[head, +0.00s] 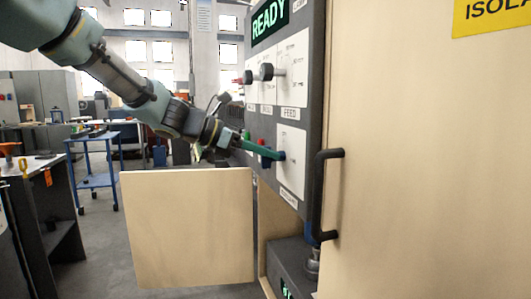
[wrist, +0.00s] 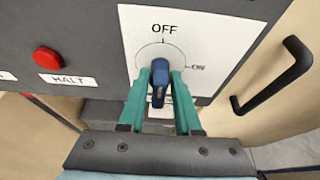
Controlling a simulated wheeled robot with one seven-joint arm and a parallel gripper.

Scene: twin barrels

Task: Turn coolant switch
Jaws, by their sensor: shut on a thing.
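The coolant switch is a blue knob (wrist: 160,78) on a white plate, with OFF printed above it and what looks like ON to its right. Its handle looks roughly upright, in line with OFF. In the head view the blue knob (head: 282,155) shows only a little at the tip of my fingers. My gripper (wrist: 161,76) has teal fingers on both sides of the knob and is shut on it. It also shows reaching in from the left in the head view (head: 277,154). The lower plate is partly hidden by my fingers.
A red HALT button (wrist: 47,57) is left of the switch plate. Black knobs (head: 266,71) sit higher on the panel, under a READY display (head: 269,20). A black door handle (head: 319,195) stands out right of the panel. A pale wooden board (head: 190,225) is below my arm.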

